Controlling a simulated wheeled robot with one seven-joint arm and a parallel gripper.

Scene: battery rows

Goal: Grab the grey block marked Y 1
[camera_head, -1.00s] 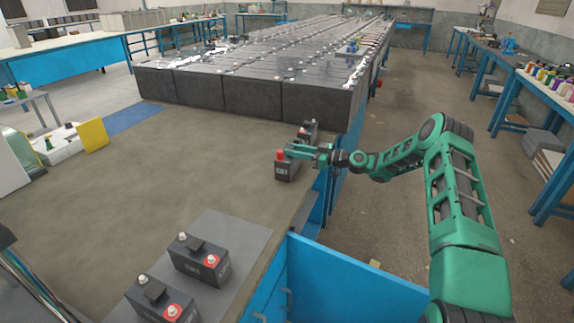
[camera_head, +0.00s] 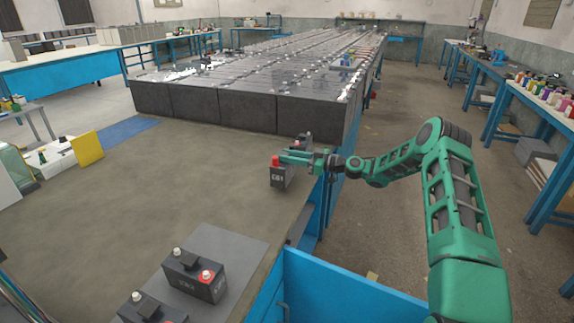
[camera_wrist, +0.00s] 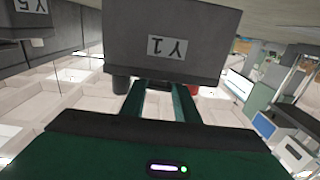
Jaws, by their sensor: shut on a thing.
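The grey block marked Y 1 (camera_wrist: 175,38) fills the top middle of the wrist view, its label upside down. In the head view the block (camera_head: 279,177) is dark, with a red terminal on top, near the right edge of the brown table. My gripper (camera_head: 284,159) is shut on the top of this block. In the wrist view its two green fingers (camera_wrist: 159,88) reach up to the block, and their tips are partly hidden. The head view suggests the block is slightly raised, but the gap beneath is not clear.
Another dark block (camera_head: 302,141) stands just behind the held one. A block marked Y 5 (camera_wrist: 20,22) shows at the wrist view's top left. Two blocks stand on a grey mat (camera_head: 236,248) in front. Long battery rows (camera_head: 240,107) bound the back. The table's middle (camera_head: 150,185) is clear.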

